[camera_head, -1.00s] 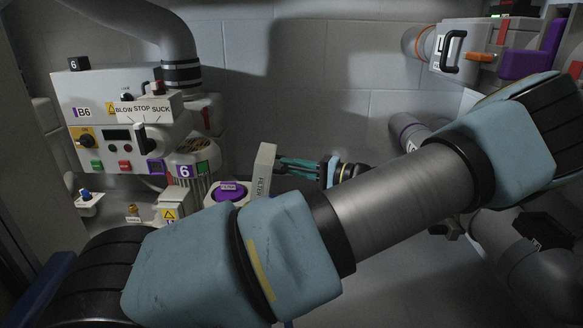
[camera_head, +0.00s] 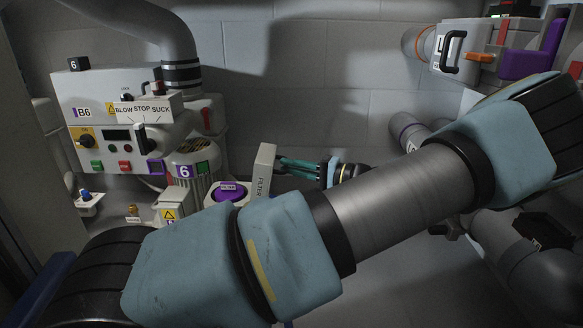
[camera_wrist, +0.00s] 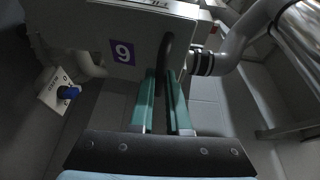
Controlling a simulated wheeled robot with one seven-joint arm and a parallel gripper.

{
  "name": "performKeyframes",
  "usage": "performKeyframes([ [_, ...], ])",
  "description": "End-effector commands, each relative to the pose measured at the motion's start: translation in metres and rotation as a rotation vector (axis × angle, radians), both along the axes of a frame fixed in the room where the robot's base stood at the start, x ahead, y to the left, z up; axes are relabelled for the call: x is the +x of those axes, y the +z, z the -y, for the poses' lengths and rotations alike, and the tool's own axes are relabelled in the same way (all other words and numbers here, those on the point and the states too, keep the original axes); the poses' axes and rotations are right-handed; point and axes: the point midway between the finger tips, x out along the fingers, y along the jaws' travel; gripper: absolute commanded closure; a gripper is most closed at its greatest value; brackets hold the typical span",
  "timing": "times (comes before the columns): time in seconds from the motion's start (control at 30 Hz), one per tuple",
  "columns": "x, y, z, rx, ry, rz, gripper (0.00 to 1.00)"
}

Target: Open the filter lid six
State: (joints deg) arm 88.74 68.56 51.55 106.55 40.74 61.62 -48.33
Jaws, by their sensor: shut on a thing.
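The filter lid (camera_head: 264,172) is a pale slab marked FILTER, standing upright at the right side of the filter housing beside a round purple part (camera_head: 231,191). In the wrist view, the lid (camera_wrist: 105,28) carries a purple number label, a six seen upside down, and a dark handle (camera_wrist: 167,48). My gripper (camera_head: 281,163) reaches the lid from the right with its green fingers. In the wrist view, my gripper (camera_wrist: 164,76) is shut on the handle. The lid's hinge and the housing's lower front are hidden behind my arm.
The control panel (camera_head: 82,119) marked B6, with a BLOW STOP SUCK selector (camera_head: 143,137), stands at the left. A large bent pipe (camera_head: 175,38) rises behind it. At the upper right is a white box with a black handle (camera_head: 454,52). The grey back wall is bare.

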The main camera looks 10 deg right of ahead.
Motion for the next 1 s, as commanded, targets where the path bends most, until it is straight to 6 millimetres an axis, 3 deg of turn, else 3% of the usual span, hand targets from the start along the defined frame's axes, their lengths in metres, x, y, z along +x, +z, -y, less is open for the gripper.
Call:
performKeyframes([
  [0.4, 0.000, 0.000, 0.000, -0.003, 0.000, -0.002, 1.00],
  [1.0, 0.004, 0.030, -0.025, -0.212, 0.003, -0.042, 1.00],
])
